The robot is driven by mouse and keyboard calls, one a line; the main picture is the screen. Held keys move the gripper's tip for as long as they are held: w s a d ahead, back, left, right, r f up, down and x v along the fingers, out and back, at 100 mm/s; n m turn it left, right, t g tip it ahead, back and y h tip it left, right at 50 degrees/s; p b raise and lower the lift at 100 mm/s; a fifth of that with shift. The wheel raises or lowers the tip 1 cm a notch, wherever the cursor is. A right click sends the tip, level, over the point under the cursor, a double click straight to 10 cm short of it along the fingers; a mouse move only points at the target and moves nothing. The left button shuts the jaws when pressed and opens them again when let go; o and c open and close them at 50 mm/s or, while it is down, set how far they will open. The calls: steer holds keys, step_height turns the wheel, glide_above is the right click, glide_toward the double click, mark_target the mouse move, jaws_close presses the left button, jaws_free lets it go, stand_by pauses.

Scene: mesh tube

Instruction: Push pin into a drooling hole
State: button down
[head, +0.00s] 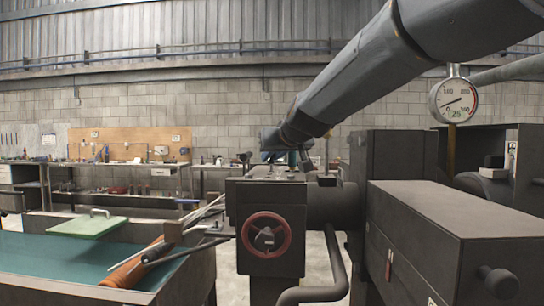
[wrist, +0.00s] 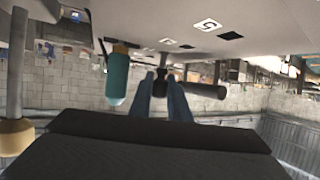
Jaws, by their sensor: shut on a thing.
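My gripper (wrist: 163,82) shows in the wrist view as two blue fingers, close together around a small dark piece (wrist: 162,73) that looks like the pin. Its shape is largely hidden by the fingers. In the head view my gripper (head: 303,160) is small and partly lost against the background, just above the top of the dark machine (head: 265,207). The held piece cannot be made out there. A dark cylinder (wrist: 208,91) lies right of the fingers in the wrist view. I cannot make out the drooling hole in either view.
The machine carries a red handwheel (head: 266,235) and a thick bent pipe (head: 336,265). A large dark box (head: 460,225) and a pressure gauge (head: 453,101) stand right. A teal-topped bench (head: 60,262) holds an orange rod (head: 130,268). A teal cylinder (wrist: 117,80) is close left of my fingers.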

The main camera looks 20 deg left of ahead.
steer(key=shift+f+b, duration=0.95)
steer(key=shift+b, duration=0.15)
stand_by(1.6)
stand_by(0.5)
steer(key=c, duration=1.6)
jaws_free()
steer(key=shift+b+v, duration=0.45)
steer(key=shift+v, duration=3.5)
